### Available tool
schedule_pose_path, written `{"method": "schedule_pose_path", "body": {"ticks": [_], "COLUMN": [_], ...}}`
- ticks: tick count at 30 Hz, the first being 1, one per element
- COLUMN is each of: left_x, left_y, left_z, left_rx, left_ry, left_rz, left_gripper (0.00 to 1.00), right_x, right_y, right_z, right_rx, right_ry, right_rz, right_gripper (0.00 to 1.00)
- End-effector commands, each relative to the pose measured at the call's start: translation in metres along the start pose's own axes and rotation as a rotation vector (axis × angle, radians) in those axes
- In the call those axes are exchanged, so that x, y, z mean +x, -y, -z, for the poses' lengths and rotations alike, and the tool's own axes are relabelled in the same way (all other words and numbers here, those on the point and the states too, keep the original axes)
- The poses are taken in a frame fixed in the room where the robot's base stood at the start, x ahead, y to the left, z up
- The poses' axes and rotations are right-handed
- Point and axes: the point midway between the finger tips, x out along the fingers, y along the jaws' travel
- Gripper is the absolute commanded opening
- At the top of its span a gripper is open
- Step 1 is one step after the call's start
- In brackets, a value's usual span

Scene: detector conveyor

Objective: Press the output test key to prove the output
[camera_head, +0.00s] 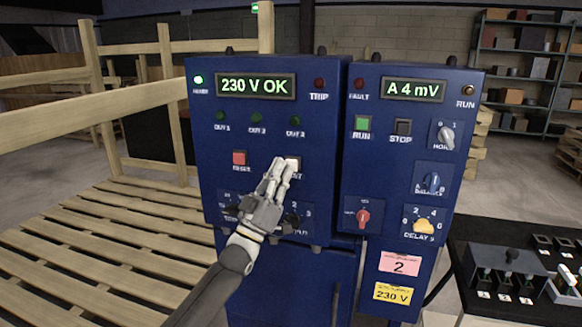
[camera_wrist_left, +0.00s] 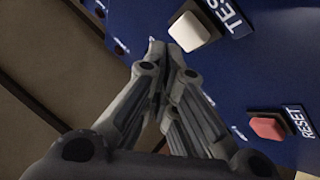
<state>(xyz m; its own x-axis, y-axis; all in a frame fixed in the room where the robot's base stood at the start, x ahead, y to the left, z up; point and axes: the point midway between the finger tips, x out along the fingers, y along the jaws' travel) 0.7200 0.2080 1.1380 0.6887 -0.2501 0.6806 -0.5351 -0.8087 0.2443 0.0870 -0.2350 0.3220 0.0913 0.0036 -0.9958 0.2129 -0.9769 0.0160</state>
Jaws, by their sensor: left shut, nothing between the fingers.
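The output test key is a white square button (camera_head: 293,163) on the left blue panel (camera_head: 320,100), partly covered by my fingers in the head view. In the left wrist view the white test key (camera_wrist_left: 188,32) shows beside the word TEST, just past my fingertips. My left gripper (camera_head: 283,165) is shut and empty, its fingertips at the key's left edge; I cannot tell whether they touch it. It also shows in the left wrist view (camera_wrist_left: 165,52). The display (camera_head: 255,85) reads 230 V OK with a green lamp (camera_head: 198,80) lit. My right gripper is not in view.
A red reset button (camera_head: 239,158) sits left of the test key. Rotary knobs lie below, partly behind my gripper. The right panel has a display (camera_head: 412,89) reading A 4 mV, a green run button (camera_head: 362,123) and several knobs. Wooden pallets (camera_head: 90,250) stand at the left.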

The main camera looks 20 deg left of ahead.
Motion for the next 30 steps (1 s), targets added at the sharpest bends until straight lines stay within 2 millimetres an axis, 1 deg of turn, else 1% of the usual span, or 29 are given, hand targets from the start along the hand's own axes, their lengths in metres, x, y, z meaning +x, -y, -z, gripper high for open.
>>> {"method": "schedule_pose_path", "body": {"ticks": [12, 21, 30], "left_x": [-0.0001, 0.0053, 0.0060], "left_y": [0.0002, 0.0044, 0.0042], "left_z": [-0.0003, -0.0046, -0.0041], "left_rx": [0.000, 0.000, 0.000], "left_ry": [0.000, -0.001, 0.000], "left_rz": [0.000, 0.000, 0.000], "left_gripper": [0.00, 0.00, 0.00], "right_x": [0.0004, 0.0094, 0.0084], "right_y": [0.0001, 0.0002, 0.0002], "right_z": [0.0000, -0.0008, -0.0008], "right_rx": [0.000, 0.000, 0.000], "right_ry": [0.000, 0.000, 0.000], "right_rz": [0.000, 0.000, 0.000], "right_gripper": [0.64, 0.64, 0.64]}}
